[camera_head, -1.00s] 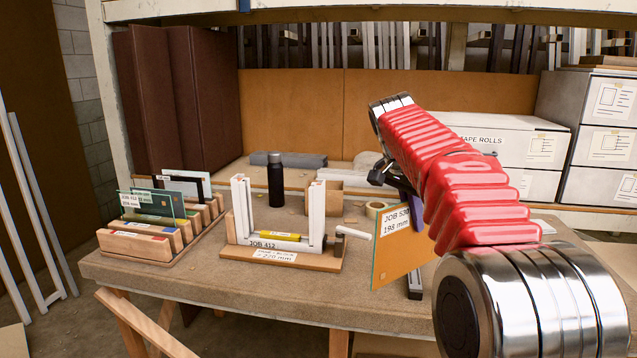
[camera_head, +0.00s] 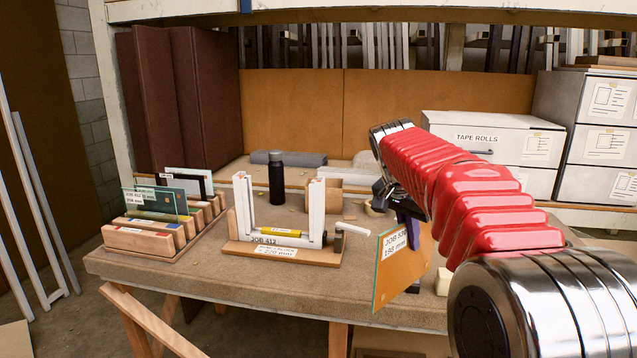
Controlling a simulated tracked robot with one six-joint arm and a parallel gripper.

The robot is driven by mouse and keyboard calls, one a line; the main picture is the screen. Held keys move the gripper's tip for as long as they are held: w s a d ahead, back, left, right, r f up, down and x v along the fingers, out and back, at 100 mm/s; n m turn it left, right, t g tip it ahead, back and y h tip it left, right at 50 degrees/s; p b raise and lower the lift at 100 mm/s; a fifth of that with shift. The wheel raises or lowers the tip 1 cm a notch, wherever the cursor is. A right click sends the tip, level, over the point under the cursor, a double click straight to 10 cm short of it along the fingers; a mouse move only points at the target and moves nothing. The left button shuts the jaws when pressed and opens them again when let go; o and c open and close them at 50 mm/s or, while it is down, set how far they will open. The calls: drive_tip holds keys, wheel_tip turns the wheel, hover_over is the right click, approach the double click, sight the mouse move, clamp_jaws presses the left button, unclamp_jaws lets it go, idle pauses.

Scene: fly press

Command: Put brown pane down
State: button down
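The brown pane (camera_head: 397,272) is a flat tan-brown sheet with a pale edge and a white job label (camera_head: 394,243). My gripper (camera_head: 404,228) is at the pane's upper right, mostly hidden by the arm and the pane. It appears to have hold of the pane. I cannot tell whether the pane's lower edge touches the bench.
A wooden rack (camera_head: 149,236) holding several panes is at left. A black bottle (camera_head: 276,180) stands behind. Bare bench (camera_head: 270,292) shows in front.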

drive_tip(key=s+a+f+n+y, duration=0.1)
drive_tip(key=s+f+n, duration=0.1)
drive_tip(key=f, duration=0.7)
drive_tip(key=s+a+f+n+t+y, duration=0.1)
drive_tip(key=f+n, duration=0.3)
drive_tip(key=f, duration=0.5)
drive_tip(key=s+a+f+n+y, duration=0.1)
drive_tip(key=s+a+f+n, duration=0.2)
drive_tip(key=f, duration=0.6)
drive_tip(key=shift+s+n+t, duration=0.4)
drive_tip(key=shift+s, duration=0.2)
drive_tip(key=shift+r, duration=0.1)
